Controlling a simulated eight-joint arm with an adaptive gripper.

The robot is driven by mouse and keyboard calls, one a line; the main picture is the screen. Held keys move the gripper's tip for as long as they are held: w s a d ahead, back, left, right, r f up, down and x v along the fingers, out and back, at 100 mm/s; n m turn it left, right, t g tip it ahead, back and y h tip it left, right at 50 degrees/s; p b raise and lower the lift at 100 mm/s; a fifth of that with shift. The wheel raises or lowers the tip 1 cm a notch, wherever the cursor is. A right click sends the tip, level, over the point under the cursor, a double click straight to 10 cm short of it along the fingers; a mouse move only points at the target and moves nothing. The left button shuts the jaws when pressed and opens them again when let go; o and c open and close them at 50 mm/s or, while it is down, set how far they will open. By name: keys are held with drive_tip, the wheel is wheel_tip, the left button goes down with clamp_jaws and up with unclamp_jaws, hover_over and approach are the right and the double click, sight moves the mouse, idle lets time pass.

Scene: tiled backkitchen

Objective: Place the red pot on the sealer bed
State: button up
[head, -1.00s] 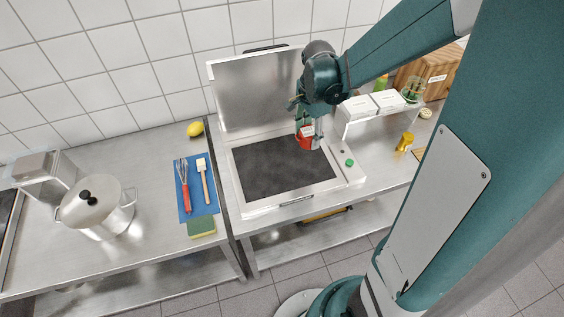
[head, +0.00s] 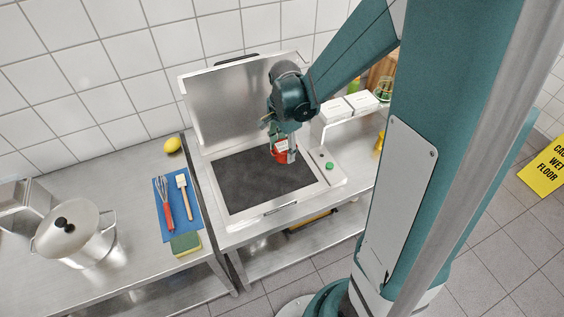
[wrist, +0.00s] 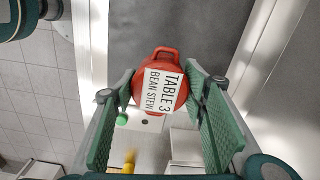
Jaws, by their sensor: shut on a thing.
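My gripper (head: 283,150) is shut on the red pot (head: 280,157), at the back right part of the sealer bed (head: 250,182). The bed is a dark flat surface in a pale metal frame with its lid raised behind. In the wrist view the red pot (wrist: 166,60) sits between the green finger pads of my gripper (wrist: 165,105). Its white label reads "TABLE 3 BEAN STEW". The dark bed (wrist: 210,30) shows beyond it. I cannot tell whether the pot touches the bed. The gripper hides part of the pot in the head view.
The raised lid (head: 235,100) stands behind the bed. A white raised shelf with boxes (head: 345,106) is close on the right, near a green button (head: 329,166). On the left counter are a steel pot (head: 75,232), a blue cloth (head: 178,208) with utensils and a lemon (head: 172,145).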

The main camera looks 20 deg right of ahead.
sight(284, 146)
drive_tip(key=shift+f, duration=1.15)
drive_tip(key=shift+f+b, duration=0.4)
drive_tip(key=shift+f, duration=1.7)
drive_tip(key=shift+f, duration=0.15)
drive_tip(key=o, duration=1)
drive_tip(key=shift+o, duration=0.2)
drive_tip(key=shift+r, duration=0.2)
drive_tip(key=shift+r+p, duration=0.8)
drive_tip(key=shift+r, duration=5.15)
